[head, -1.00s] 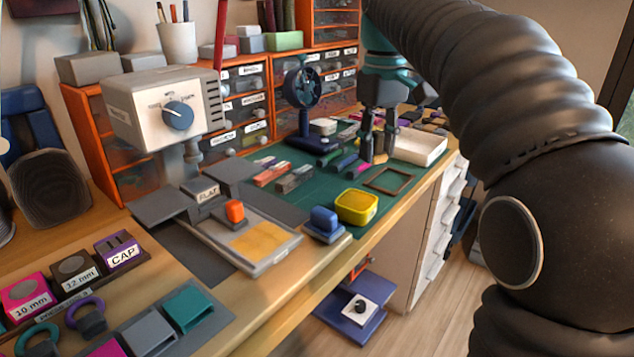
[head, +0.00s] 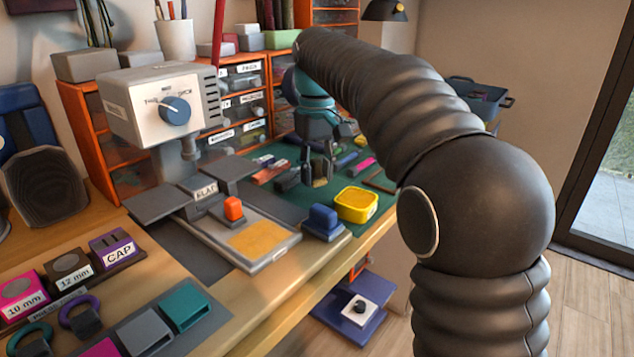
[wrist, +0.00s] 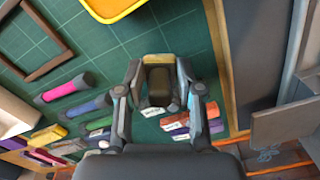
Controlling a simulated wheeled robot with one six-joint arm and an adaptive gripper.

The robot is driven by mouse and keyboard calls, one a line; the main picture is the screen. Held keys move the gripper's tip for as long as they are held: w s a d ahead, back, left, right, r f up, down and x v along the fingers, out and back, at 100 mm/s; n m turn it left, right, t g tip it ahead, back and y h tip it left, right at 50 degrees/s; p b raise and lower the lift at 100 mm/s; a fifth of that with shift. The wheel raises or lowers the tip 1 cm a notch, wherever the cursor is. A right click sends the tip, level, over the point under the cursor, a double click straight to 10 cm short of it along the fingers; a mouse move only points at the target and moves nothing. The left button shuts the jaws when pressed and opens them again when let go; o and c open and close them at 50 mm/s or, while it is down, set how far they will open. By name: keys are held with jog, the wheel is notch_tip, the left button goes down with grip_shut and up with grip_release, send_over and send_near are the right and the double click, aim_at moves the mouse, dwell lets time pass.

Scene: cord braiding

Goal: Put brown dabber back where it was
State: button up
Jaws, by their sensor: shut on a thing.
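My gripper (wrist: 160,100) is shut on the brown dabber (wrist: 161,82), which shows dark between the two fingers in the wrist view, seen nearly end-on. In the head view my gripper (head: 318,170) is over the green cutting mat, behind the yellow box, with the dabber only partly visible between its fingers. A pink dabber (wrist: 68,87), a blue dabber (wrist: 88,106) and a green one (wrist: 97,123) lie on the mat to the left in the wrist view. I cannot tell whether the held dabber touches the mat.
The yellow box (head: 357,204) and blue block (head: 322,223) stand in front of my gripper. A brown frame (wrist: 35,42) lies on the green mat (wrist: 110,62). Purple and orange pieces (wrist: 183,131) lie close by the right finger. Orange drawers (head: 240,105) stand behind.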

jog(key=shift+f, duration=1.2)
jog(key=shift+f, duration=0.1)
jog(key=o, duration=1.1)
